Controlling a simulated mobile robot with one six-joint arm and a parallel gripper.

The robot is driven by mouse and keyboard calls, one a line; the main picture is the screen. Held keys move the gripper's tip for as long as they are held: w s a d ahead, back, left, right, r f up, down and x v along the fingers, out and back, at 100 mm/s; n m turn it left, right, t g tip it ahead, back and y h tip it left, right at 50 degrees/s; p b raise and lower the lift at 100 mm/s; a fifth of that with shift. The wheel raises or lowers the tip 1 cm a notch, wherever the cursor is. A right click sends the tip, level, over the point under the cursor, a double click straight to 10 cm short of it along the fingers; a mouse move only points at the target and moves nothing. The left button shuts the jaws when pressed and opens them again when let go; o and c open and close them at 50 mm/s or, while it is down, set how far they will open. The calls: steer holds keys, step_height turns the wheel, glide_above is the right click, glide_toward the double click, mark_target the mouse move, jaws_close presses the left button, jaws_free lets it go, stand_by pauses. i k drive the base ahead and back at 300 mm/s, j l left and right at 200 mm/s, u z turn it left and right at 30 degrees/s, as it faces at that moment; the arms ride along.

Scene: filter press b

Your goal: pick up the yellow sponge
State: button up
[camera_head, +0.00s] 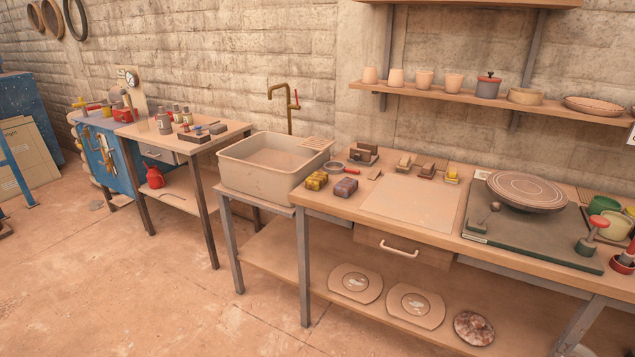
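A yellow sponge-like block (316,180) with darker patches lies on the wooden worktop (335,207), near its left front corner, just right of the sink. A purplish block (346,187) of similar size lies close to its right. A smaller yellow item (452,174) sits farther back on the worktop; it is too small to tell what it is. My gripper is not in view.
The beige sink (262,181) stands left of the worktop. A pale board (411,205) lies flat right of the blocks. A round grey plate (525,191) rests on a dark slab at the right. A shelf (450,92) with pots hangs above. Open floor (190,300) lies in front.

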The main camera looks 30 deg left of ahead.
mark_target(319, 180)
steer(key=u, duration=1.35)
